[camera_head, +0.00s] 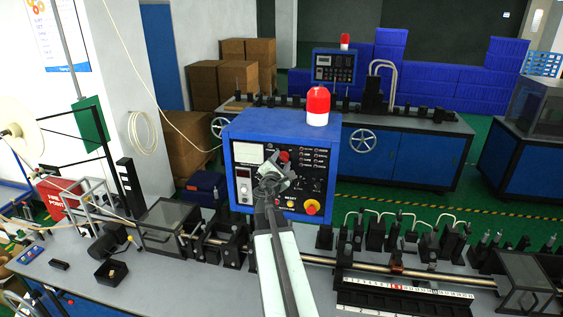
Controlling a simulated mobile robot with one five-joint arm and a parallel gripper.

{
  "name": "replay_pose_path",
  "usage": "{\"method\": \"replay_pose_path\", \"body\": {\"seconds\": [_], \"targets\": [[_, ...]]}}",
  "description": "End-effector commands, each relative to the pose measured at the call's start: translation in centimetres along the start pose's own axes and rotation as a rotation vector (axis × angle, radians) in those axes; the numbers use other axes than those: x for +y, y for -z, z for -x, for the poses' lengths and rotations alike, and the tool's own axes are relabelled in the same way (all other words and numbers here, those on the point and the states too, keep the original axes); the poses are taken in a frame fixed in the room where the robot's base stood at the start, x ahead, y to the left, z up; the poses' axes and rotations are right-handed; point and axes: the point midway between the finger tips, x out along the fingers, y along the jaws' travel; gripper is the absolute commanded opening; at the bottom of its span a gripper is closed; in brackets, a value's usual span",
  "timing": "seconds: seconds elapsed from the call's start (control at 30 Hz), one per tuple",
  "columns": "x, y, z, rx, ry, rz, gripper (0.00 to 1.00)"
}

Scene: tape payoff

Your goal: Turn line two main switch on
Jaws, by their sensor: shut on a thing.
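A blue control box (240,125) with a dark panel face stands on the near machine bench, with a red beacon (318,104) on top. The panel carries meters, small buttons, a red button (284,155) and a red knob on a yellow plate (312,207) at the lower right. My gripper (275,166) is at the upper middle of the panel, just below the red button. It is shut on a small control there, which the jaws hide. I cannot read which switch it is or its position. My arm covers the panel's lower middle.
A second blue control box (334,68) with a red beacon stands on the far machine line. The near bench (75,272) carries rails, clamps and clear-covered units either side of my arm. Brown cartons (209,85) and blue crates (430,78) are stacked behind.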

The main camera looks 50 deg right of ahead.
Motion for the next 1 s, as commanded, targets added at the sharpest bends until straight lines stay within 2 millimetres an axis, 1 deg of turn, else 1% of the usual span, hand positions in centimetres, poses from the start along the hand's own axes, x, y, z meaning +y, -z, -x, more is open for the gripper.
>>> {"method": "replay_pose_path", "body": {"seconds": [0.17, 0.37, 1.0], "targets": [[0.12, 0.15, 0.31, 0.002, -0.001, -0.042, 0.03], [0.14, 0.22, 0.39, 0.003, -0.001, -0.158, 0.03], [0.20, 0.32, 0.46, 0.005, 0.001, -0.755, 0.03]]}}
